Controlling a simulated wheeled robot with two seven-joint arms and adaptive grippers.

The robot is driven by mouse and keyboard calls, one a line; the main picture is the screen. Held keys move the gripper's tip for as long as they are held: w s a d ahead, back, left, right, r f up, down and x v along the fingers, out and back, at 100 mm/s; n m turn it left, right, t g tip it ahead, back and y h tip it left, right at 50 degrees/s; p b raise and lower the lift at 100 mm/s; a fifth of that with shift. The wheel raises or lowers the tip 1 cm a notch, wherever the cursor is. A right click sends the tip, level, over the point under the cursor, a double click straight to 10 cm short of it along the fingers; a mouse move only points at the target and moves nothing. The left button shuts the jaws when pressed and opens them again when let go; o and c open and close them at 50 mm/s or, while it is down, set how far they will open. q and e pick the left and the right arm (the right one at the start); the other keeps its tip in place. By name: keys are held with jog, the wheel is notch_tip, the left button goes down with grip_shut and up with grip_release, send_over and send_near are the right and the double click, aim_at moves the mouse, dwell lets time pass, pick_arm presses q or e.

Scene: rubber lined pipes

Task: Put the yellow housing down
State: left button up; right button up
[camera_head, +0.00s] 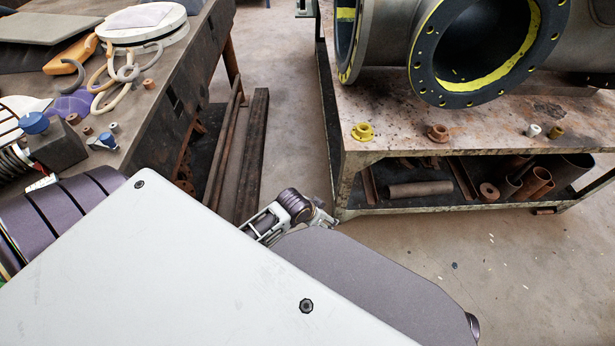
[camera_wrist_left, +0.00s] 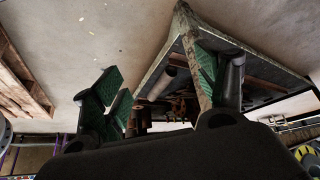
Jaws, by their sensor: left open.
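A small yellow flanged housing (camera_head: 362,131) stands on the front left part of the right-hand workbench top (camera_head: 400,140), near its edge. My left gripper (camera_head: 322,216) is in front of and below that bench, apart from the housing and mostly hidden behind my own arm parts. In the left wrist view, its green-padded fingers (camera_wrist_left: 155,85) are spread with nothing between them. I cannot make out the housing in that view. My right gripper is not in view.
Pipe pieces (camera_head: 420,189) fill the lower shelf.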

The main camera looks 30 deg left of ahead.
pick_arm(q)
jog(key=s+d+f+g+y, duration=0.1)
jog(key=s+f+g, duration=0.2)
jog(key=s, duration=0.9)
jog(key=shift+d+f+g, duration=0.3)
jog(key=shift+d+f, duration=0.05)
jog(key=shift+f, duration=0.25)
